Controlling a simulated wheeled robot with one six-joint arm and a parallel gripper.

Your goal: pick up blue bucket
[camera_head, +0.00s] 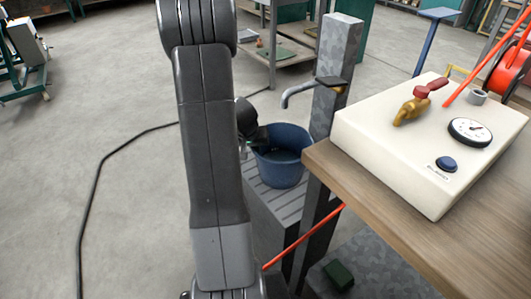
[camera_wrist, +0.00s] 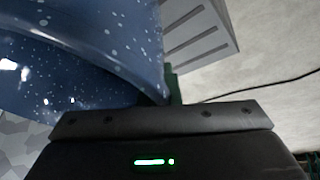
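The blue bucket (camera_head: 285,168) stands upright on a grey slatted stand (camera_head: 262,205), under a tap (camera_head: 298,95) on a grey post. My gripper (camera_head: 252,142) is at the bucket's left rim, partly hidden behind my arm. In the wrist view the speckled blue bucket (camera_wrist: 100,50) fills the upper left, very close to my gripper's dark body. A narrow green finger (camera_wrist: 172,85) shows beside the bucket's wall. The other finger is hidden, so I cannot tell whether the wall is between the fingers or gripped.
A wooden table (camera_head: 440,235) at the right carries a cream box (camera_head: 430,150) with a brass valve and a gauge. A black cable (camera_head: 95,190) lies on the open floor at the left.

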